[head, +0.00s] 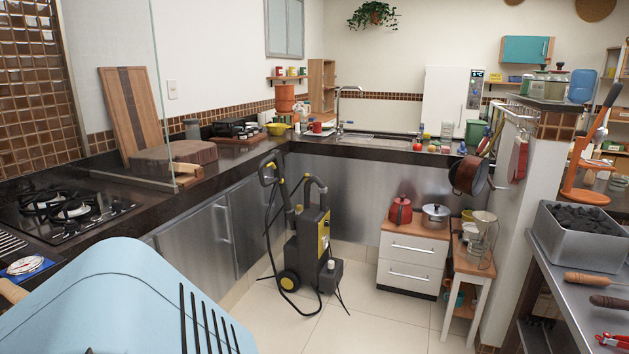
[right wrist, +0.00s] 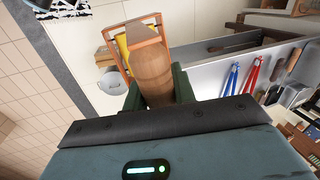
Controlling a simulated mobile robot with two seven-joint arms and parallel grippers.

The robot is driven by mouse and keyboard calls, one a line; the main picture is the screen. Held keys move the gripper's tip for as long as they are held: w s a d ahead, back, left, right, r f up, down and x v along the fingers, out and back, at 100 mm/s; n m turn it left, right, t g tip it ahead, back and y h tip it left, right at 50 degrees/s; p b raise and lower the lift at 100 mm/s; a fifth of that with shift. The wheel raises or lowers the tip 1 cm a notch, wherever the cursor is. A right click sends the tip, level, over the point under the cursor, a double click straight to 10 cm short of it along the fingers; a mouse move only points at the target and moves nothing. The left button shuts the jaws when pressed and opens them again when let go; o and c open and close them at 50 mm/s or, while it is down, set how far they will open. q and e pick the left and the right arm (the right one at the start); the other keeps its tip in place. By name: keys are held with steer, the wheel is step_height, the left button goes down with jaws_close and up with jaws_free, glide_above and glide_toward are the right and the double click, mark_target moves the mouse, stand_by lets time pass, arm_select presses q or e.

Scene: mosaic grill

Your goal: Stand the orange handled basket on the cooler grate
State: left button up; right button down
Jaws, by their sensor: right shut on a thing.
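In the right wrist view, the basket (right wrist: 129,68) shows as an orange open frame with a thick brown wooden handle toward me. My right gripper (right wrist: 157,92) has its dark green fingers closed on both sides of that handle. The basket is held up in the air, and something yellow shows through its frame. The right gripper and the held basket are outside the head view. My left gripper is in neither view. I cannot make out the cooler grate in either view.
At the right of the head view, a grey metal counter carries a charcoal bin (head: 585,232) and wooden-handled tools (head: 598,280). Blue tongs (right wrist: 230,77) and red tongs (right wrist: 251,75) lie right of the basket. A pressure washer (head: 307,250) stands on the floor beside a drawer unit (head: 411,263).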

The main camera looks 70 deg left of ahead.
steer(key=shift+s, duration=0.2)
steer(key=shift+s+d, duration=0.25)
steer(key=shift+d, duration=0.05)
steer(key=shift+w+d+f+n, duration=0.2)
steer(key=shift+d+f+n, duration=0.3)
steer(key=shift+d, duration=0.4)
steer(key=d+f+n+g, duration=0.1)
steer(key=d+f+n, duration=0.2)
steer(key=d, duration=0.6)
steer(key=s+d+f+n, duration=0.1)
steer(key=d+f+n, duration=0.3)
steer(key=d+f, duration=0.3)
steer(key=d, duration=0.3)
steer(key=shift+s+d+g+y, duration=0.2)
steer(key=shift+g+y, duration=0.1)
steer(key=shift+g, duration=0.1)
